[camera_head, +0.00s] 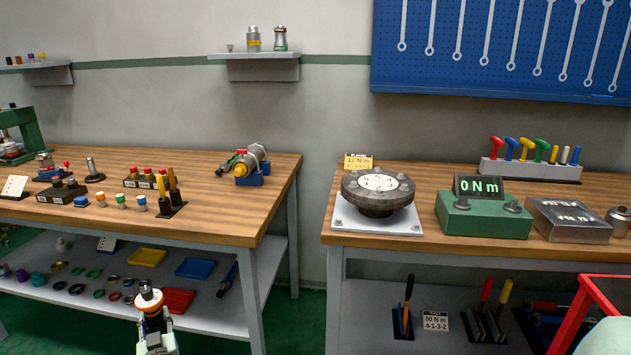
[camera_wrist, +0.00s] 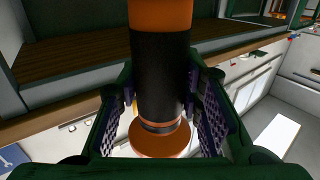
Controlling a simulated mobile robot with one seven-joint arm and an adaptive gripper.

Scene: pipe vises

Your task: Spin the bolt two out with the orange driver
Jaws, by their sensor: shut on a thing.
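My gripper (camera_head: 155,327) is low in front of the left bench in the head view. It is shut on the orange driver (camera_head: 151,301), which has orange and black bands and stands roughly upright. In the wrist view the driver's black barrel (camera_wrist: 160,75) sits between the two ridged finger pads. The round grey flange (camera_head: 352,197) stands on a white plate on the right bench, with several bolts around its rim and a white numbered disc (camera_head: 379,182) on top. The numbers are too small to tell which bolt is two. My gripper is well left of the flange and apart from it.
A yellow "12 N m" card (camera_head: 358,162) stands behind the flange. A green box (camera_head: 482,220) reading "0 N m" is to its right. A gap separates the two benches. A red-edged cart (camera_head: 603,300) is at lower right.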

